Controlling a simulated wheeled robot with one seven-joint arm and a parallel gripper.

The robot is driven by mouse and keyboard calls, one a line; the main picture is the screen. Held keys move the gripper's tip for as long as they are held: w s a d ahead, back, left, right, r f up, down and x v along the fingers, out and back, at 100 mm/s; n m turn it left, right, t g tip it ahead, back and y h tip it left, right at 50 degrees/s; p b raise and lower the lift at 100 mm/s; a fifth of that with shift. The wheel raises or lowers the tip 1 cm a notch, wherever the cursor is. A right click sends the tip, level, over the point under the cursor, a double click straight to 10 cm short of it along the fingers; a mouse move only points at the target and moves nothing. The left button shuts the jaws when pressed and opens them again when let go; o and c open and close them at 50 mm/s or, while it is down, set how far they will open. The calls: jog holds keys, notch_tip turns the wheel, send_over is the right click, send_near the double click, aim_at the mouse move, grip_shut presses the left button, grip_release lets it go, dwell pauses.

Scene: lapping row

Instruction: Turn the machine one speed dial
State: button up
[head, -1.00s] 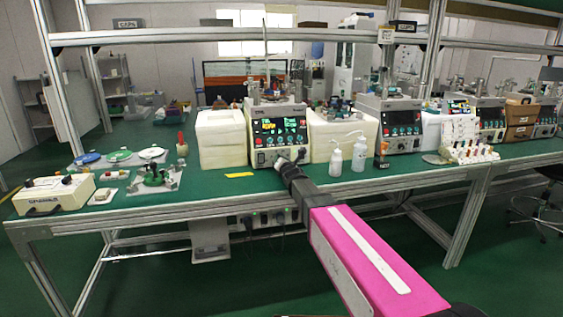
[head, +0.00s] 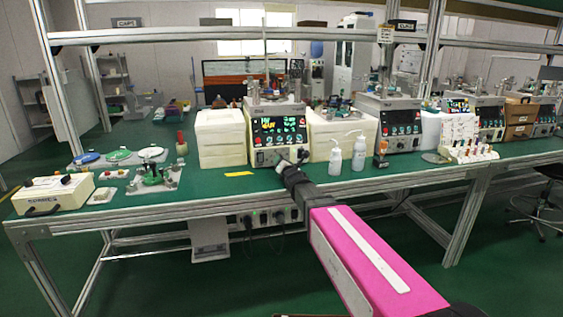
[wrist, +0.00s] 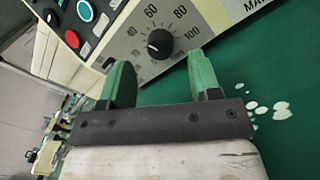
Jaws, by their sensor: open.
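The speed dial (wrist: 160,43) is a round black knob on a grey panel with numbers such as 60, 80 and 100 around it. It belongs to the grey lapping machine (head: 262,157) at the middle of the bench in the head view. My gripper (wrist: 161,78) is open, its two green fingers apart. In the wrist view the dial shows beyond the gap between the fingertips, and no touch shows. In the head view my gripper (head: 287,167) is at the machine's lower front, where the dial is hidden or too small to tell.
White blocks (head: 221,147) flank the machine. Two white squeeze bottles (head: 336,161) stand to the right of my gripper. Red and green buttons (wrist: 84,11) sit beside the dial panel.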

jog(key=v, duration=0.7)
